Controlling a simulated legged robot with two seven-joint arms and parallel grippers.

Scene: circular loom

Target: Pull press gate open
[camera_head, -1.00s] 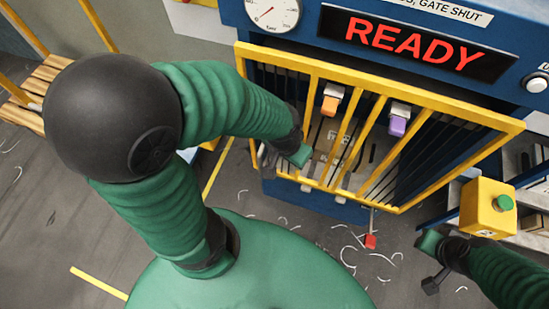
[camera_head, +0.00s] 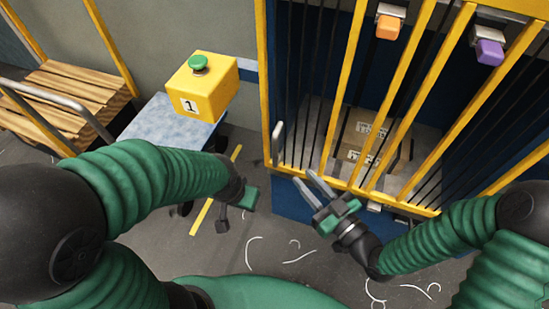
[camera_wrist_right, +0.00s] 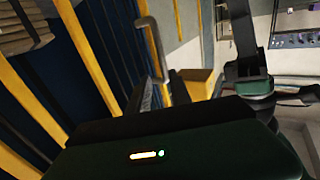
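The press gate is a yellow-framed barred panel (camera_head: 263,75) standing across the front of the blue press in the head view. A grey upright handle (camera_head: 278,143) is on its left edge; it also shows as a bent bar in the right wrist view (camera_wrist_right: 155,45). My right gripper (camera_head: 305,177) is open and empty, its fingers pointing up and left, just below and right of the handle. In the wrist view the handle's lower end lines up between the fingers (camera_wrist_right: 161,92); contact is not visible. My left gripper (camera_head: 237,208) is left of the gate, low; its opening is unclear.
A yellow box with a green button, marked 1 (camera_head: 203,88), stands left of the gate by a blue-grey surface (camera_head: 165,122). A wooden pallet stack (camera_head: 75,85) is far left. Cartons (camera_head: 365,140) and orange (camera_head: 388,27) and purple (camera_head: 489,52) blocks show behind the bars.

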